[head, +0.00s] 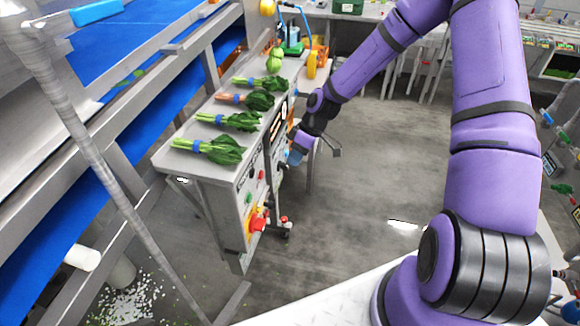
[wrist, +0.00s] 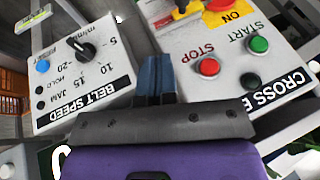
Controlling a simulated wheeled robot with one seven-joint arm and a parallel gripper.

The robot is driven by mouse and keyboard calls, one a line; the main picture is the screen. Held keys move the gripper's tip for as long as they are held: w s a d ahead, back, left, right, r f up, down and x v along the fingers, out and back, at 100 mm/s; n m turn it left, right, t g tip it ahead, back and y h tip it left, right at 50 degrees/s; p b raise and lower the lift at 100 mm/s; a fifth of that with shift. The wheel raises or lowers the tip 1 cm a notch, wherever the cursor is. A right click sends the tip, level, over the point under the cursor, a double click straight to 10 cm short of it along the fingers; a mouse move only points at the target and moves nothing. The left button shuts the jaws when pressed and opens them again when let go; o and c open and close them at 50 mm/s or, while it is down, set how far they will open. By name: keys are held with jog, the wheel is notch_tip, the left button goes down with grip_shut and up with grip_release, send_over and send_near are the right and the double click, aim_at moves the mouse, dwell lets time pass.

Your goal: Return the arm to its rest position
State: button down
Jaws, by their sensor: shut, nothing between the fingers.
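My purple arm (head: 495,95) reaches from the lower right, up out of the top of the head view and back down to the control side of the steel table. My gripper (head: 294,157) is beside that side, partly hidden by its own wrist. In the wrist view my gripper (wrist: 154,75) shows two blue-grey fingers together with nothing between them. They point between the BELT SPEED box (wrist: 55,95) with its black knob (wrist: 82,49) and the CROSS BELT panel (wrist: 215,55). I cannot tell whether the fingertips touch anything.
The panel carries a red STOP button (wrist: 208,67), a green START button (wrist: 259,45) and a red-yellow switch (head: 258,222). Bunches of greens (head: 212,150) lie on the steel table (head: 182,163). A blue conveyor (head: 150,30) runs at left. The grey floor (head: 350,220) is open.

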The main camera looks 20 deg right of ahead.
jog(key=shift+d+r, duration=0.1)
jog(key=shift+r, duration=0.1)
dwell(0.4)
jog(key=s+d+r+m+t+h, duration=0.15)
jog(key=s+r, duration=0.25)
jog(key=r, duration=0.4)
jog(key=s+d+r+m+h, duration=0.1)
jog(key=s+r+m+h, duration=0.15)
jog(key=r, duration=0.55)
jog(key=s+d+r+m+t+h, duration=0.1)
jog(key=s+r+h, duration=0.1)
jog(key=s+r, duration=0.45)
jog(key=s+d+r+m+t, duration=0.1)
jog(key=s+r+m+t, duration=0.2)
jog(key=s+r, duration=1.1)
jog(key=s+m, duration=0.2)
jog(key=s, duration=0.1)
jog(key=shift+w+r+t, duration=0.1)
jog(key=shift+w+t, duration=0.1)
jog(key=shift+t, duration=0.05)
dwell(0.4)
